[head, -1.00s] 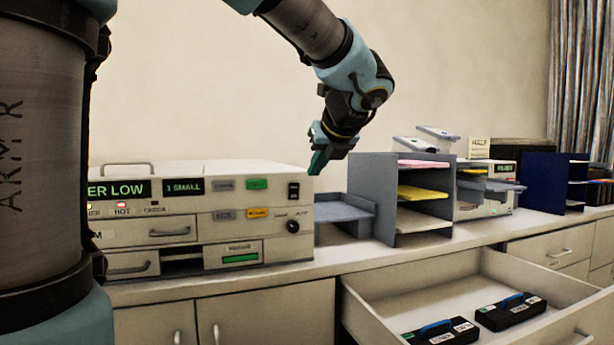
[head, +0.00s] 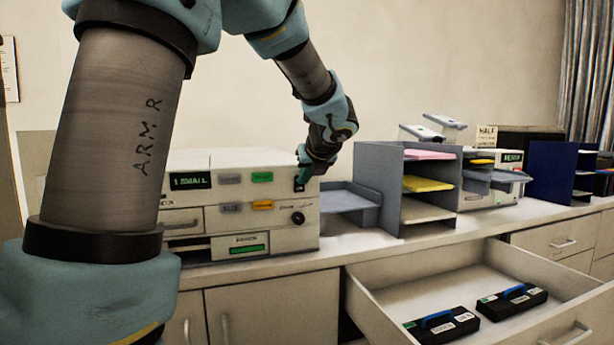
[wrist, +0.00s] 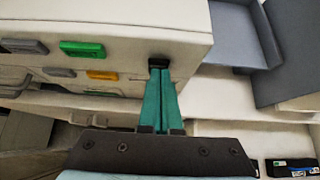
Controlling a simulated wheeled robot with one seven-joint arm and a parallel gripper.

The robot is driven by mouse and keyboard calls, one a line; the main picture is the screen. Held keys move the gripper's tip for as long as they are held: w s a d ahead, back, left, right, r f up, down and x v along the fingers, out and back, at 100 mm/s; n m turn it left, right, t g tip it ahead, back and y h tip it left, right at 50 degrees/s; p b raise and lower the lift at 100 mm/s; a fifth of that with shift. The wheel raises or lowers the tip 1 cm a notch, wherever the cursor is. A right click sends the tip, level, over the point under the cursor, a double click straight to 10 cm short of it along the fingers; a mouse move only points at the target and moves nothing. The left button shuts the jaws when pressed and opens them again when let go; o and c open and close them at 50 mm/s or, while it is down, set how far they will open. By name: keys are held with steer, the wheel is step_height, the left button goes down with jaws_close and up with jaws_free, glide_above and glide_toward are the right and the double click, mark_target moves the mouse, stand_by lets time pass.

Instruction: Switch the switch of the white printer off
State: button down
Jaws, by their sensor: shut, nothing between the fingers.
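The white printer (head: 290,240) stands on the counter at the left in the head view, partly hidden behind my arm. Its front has labelled buttons, drawers and a round black knob (head: 298,218). The black switch (wrist: 158,61) is near the printer's upper right front corner in the wrist view. My gripper (head: 301,182) has its green fingers shut and empty. In the wrist view my gripper's fingertips (wrist: 161,72) are at the switch and cover its lower part. I cannot tell whether they touch it, or which way the switch is set.
A grey tray (head: 350,197) and a grey shelf unit (head: 380,190) with coloured paper stand right of the printer. A second white machine (head: 510,160) is farther right. Below the counter an open drawer (head: 375,305) juts out, holding two black cartridges (head: 440,326).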

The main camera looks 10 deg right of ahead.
steer(key=shift+w, duration=0.1)
steer(key=shift+w+r+p, duration=0.15)
steer(key=shift+w+p, duration=0.1)
steer(key=shift+p, duration=0.05)
steer(key=shift+r, duration=0.1)
steer(key=shift+r+p, duration=0.7)
steer(key=shift+p, duration=0.1)
